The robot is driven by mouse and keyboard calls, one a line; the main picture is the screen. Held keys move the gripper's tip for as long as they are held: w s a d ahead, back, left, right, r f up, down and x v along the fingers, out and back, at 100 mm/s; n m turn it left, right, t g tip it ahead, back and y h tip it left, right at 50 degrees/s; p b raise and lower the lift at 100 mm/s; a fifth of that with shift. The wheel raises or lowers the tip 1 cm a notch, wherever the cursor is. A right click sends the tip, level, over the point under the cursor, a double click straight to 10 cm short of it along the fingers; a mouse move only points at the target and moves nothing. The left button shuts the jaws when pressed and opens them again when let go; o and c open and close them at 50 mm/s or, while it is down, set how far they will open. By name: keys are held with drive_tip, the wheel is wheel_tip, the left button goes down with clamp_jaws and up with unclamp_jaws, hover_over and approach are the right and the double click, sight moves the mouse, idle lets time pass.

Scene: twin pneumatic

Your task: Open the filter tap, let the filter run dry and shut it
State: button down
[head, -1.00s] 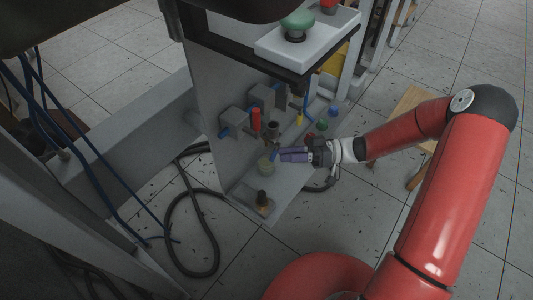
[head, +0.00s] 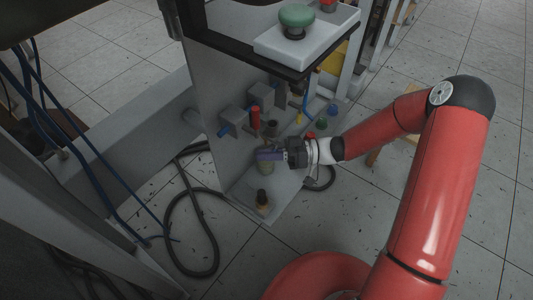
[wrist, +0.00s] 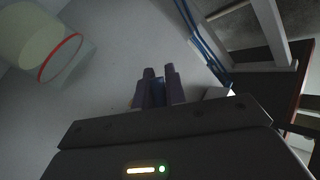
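The filter's pale, see-through bowl (head: 266,169) hangs on the grey upright panel in the head view, partly behind my fingers. In the wrist view, a pale cylinder with a red ring (wrist: 45,45) at upper left looks like this bowl. My gripper (head: 267,155) reaches in from the right, with its purple fingers at the bowl's upper part. In the wrist view, the fingers (wrist: 161,85) are close together with a small blue piece (wrist: 159,93) between them, which looks like the tap handle. Its lower part is hidden, and I cannot tell how far it is turned.
A red-topped part (head: 255,118) and grey blocks (head: 262,96) sit on the panel above my gripper. A dark-topped fitting (head: 262,199) stands on the base plate below. A green button (head: 297,16) is on the white box above. A black hose (head: 172,225) loops on the floor.

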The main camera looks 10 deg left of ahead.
idle(0.4)
drive_tip(key=shift+s+a+r+m+t+y+p, duration=0.1)
drive_tip(key=shift+r+m+t+y, duration=0.4)
drive_tip(key=shift+m+y, duration=1)
drive_tip(key=shift+s+d+r+m+t+y+p, duration=0.15)
drive_tip(key=shift+r+m+t+y, duration=0.45)
drive_tip(key=shift+m, duration=1.5)
drive_tip(key=shift+s+a+r+m+t+y+p, duration=0.25)
drive_tip(key=shift+r+m+y, duration=0.35)
drive_tip(key=shift+m+y, duration=0.95)
drive_tip(key=shift+w+d+m+t, duration=0.1)
drive_tip(key=shift+w+m+t, duration=0.15)
drive_tip(key=shift+m, duration=0.1)
drive_tip(key=c, duration=1.5)
unclamp_jaws()
drive_tip(key=shift+o, duration=0.2)
